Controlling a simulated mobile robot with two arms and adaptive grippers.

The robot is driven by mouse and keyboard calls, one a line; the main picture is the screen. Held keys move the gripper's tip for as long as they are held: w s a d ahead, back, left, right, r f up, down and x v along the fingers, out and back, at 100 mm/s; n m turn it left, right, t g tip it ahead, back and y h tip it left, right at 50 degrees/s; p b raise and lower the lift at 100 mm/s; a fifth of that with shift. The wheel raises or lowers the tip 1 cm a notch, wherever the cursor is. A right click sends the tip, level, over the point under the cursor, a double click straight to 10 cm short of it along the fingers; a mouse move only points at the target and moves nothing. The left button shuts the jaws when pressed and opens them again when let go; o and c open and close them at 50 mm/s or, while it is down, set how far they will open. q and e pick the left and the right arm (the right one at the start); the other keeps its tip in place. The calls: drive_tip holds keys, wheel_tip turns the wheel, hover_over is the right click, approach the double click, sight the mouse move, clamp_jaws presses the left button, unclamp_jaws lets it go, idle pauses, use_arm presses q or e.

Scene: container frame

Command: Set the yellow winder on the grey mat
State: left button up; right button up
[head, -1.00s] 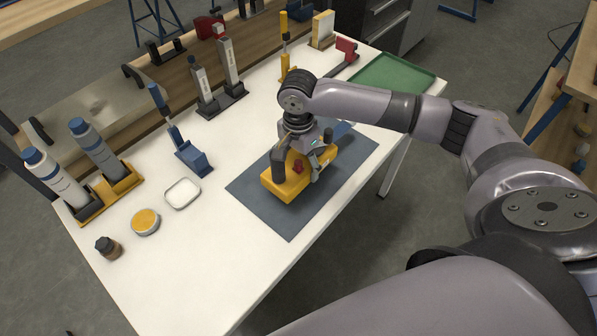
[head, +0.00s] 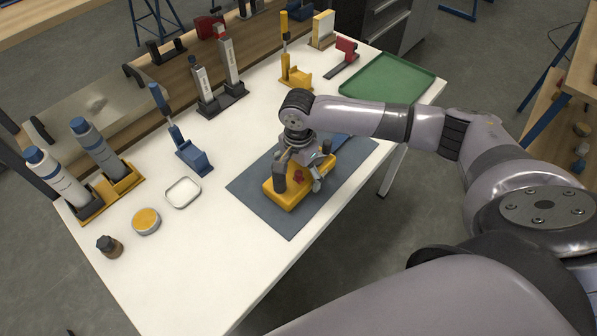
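The yellow winder (head: 284,200), with a black grip, a dark knob and a small red knob, is at the middle of the grey mat (head: 292,224). Its underside looks on or very close to the mat; a small gap cannot be ruled out. My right gripper (head: 310,178) comes down over the winder from above, with a finger against its near right side. It appears shut on the winder; the far finger is hidden. My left gripper is not in view.
A blue piece (head: 337,140) lies behind the winder, partly hidden. A white dish (head: 182,193), a yellow-topped tin (head: 146,221) and a blue stand (head: 194,158) are left of the mat. A green tray (head: 388,80) is at the back right. The mat's near part is bare.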

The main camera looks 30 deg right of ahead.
drive_tip(key=shift+o, duration=0.2)
drive_tip(key=shift+r, duration=0.1)
wheel_tip(320, 180, up, 12)
drive_tip(key=shift+b, duration=0.45)
drive_tip(key=shift+a, duration=0.1)
idle(0.4)
